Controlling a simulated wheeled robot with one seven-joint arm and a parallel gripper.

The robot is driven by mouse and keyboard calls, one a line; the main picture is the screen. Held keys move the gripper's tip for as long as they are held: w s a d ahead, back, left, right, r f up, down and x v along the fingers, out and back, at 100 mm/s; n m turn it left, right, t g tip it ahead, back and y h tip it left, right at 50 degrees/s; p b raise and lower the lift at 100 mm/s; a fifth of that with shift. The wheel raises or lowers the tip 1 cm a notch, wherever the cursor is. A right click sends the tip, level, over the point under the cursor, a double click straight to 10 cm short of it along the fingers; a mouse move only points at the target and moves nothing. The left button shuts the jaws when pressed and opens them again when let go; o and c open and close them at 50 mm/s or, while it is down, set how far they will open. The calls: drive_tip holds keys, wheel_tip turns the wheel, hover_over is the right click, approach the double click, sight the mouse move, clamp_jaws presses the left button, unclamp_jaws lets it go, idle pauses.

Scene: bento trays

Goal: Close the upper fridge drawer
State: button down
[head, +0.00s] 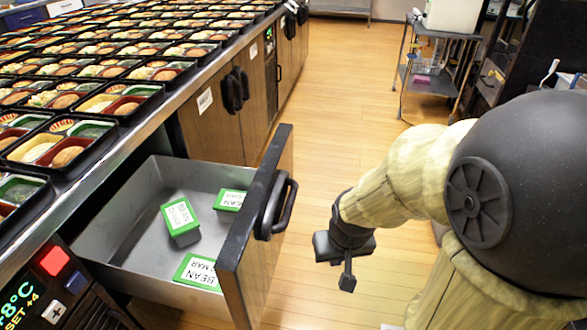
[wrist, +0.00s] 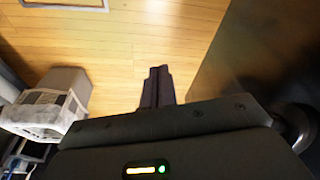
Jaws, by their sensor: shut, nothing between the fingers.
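The upper fridge drawer (head: 120,232) is pulled out from under the counter at the lower left of the head view. Its wooden front (head: 262,262) carries a black handle (head: 278,207) on the outer face. Several green-and-white bean boxes (head: 181,222) lie inside it. My gripper (head: 347,283) is shut and empty, to the right of the drawer front and apart from it, pointing down over the floor. In the wrist view my gripper's fingers (wrist: 157,85) are together, and a dark panel, probably the drawer front (wrist: 235,70), is on the right with part of a handle beside it.
The counter (head: 140,130) above holds many bento trays (head: 120,100). Closed cabinets (head: 222,110) with black handles run along behind the drawer. A grey trolley (head: 430,80) and dark shelving stand at the upper right. The wooden floor between is clear.

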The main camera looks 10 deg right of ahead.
drive_tip(key=shift+r, duration=0.1)
drive_tip(key=w+d+r+m+y+p, duration=0.2)
drive_tip(key=w+r+m+y+p, duration=0.2)
drive_tip(key=w+m+p, duration=0.4)
drive_tip(key=w+d+r+m+y+p, duration=0.3)
drive_tip(key=w+r+m+p, duration=0.3)
drive_tip(key=m, duration=0.8)
drive_tip(key=w+y+p, duration=0.1)
drive_tip(key=w+p, duration=0.2)
drive_tip(key=w, duration=0.2)
drive_tip(key=shift+r, duration=0.25)
